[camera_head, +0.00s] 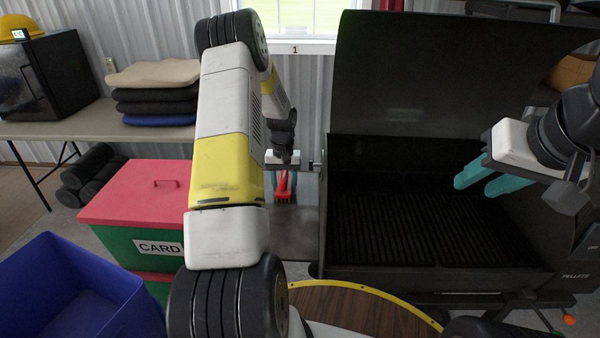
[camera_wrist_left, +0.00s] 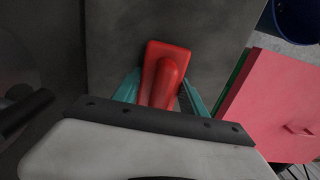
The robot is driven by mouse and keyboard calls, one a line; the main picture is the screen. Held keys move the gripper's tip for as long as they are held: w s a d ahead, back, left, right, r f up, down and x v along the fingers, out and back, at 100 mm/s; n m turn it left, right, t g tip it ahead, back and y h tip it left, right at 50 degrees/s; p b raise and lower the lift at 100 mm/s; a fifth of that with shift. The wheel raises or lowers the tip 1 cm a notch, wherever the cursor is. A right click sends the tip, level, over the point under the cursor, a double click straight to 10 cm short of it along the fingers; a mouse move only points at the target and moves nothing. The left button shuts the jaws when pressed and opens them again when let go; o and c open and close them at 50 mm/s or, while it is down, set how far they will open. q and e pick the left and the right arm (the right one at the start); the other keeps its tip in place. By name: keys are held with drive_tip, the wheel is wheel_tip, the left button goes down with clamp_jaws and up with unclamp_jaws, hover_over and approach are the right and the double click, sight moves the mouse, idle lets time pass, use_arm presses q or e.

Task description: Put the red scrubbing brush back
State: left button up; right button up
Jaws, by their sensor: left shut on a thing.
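The red scrubbing brush (camera_head: 283,186) is between the teal fingers of my left gripper (camera_head: 282,181), over the dark side shelf (camera_head: 299,232) of the grill. In the left wrist view the brush (camera_wrist_left: 166,72) shows its red handle and block, with a teal finger of my left gripper (camera_wrist_left: 160,92) on each side. The gripper is shut on it. I cannot tell whether the brush touches the shelf. My right gripper (camera_head: 484,179) is at the right, over the open grill, its teal fingers apart with a narrow gap and nothing seen between them.
The grill (camera_head: 400,225) stands with its lid (camera_head: 420,80) raised, right of the shelf. A red-lidded green box (camera_head: 135,205) marked CARD is left of my left arm. A blue bin (camera_head: 70,295) is at the lower left. A table (camera_head: 75,121) holds folded cushions (camera_head: 155,90).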

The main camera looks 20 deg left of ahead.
sight(284, 175)
use_arm(q)
drive_tip(key=o, duration=1.3)
drive_tip(key=shift+f, duration=0.1)
wheel_tip(284, 175, up, 12)
drive_tip(key=s+d+r+t, duration=0.1)
drive_tip(key=s+d+r, duration=0.25)
drive_tip(key=r, duration=0.25)
drive_tip(key=s+d+r+m+t, duration=0.1)
drive_tip(key=s+d+r, duration=0.1)
drive_tip(key=s+r, duration=0.25)
drive_tip(key=s+d+r+t, duration=0.1)
drive_tip(key=s+d+r, duration=0.2)
drive_tip(key=r, duration=0.4)
drive_tip(key=s+d+r+m+t+h, duration=0.1)
drive_tip(key=s+d+r, duration=0.1)
drive_tip(key=s, duration=0.7)
drive_tip(key=s+d+r+m+t+h, duration=0.1)
drive_tip(key=s+d+r+t, duration=0.1)
drive_tip(key=s+d, duration=0.3)
drive_tip(key=s, duration=0.4)
drive_tip(key=shift+s+d, duration=0.15)
